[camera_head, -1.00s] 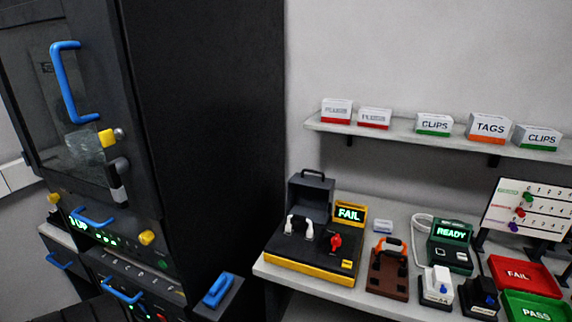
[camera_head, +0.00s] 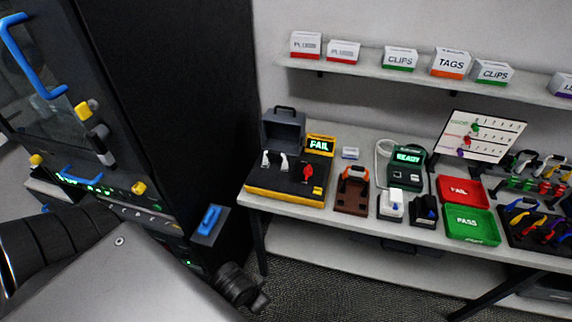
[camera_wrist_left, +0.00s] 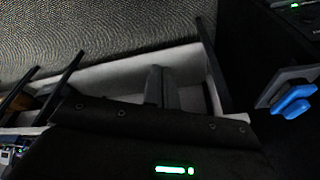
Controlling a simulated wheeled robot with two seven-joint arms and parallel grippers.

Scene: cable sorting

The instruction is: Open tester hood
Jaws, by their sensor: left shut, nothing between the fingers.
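The tester (camera_head: 285,192) has a yellow-edged black base and stands at the left end of the table. Its screen (camera_head: 320,145) reads FAIL in green. Its dark grey hood (camera_head: 283,130), with a handle on top, stands raised at the back of the base. White clamps and a red knob (camera_head: 307,170) are uncovered in front of it. My left arm crosses the lower left of the head view, short of the tester. In the left wrist view my left gripper (camera_wrist_left: 163,88) has its fingers together and empty. My right gripper is not in view.
A dark cabinet with blue handles (camera_head: 208,220) stands left of the table, close to my left arm. A brown fixture (camera_head: 352,190), a READY device (camera_head: 407,170), and red FAIL (camera_head: 461,190) and green PASS (camera_head: 472,226) trays lie right of the tester. A shelf (camera_head: 420,75) holds labelled boxes.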

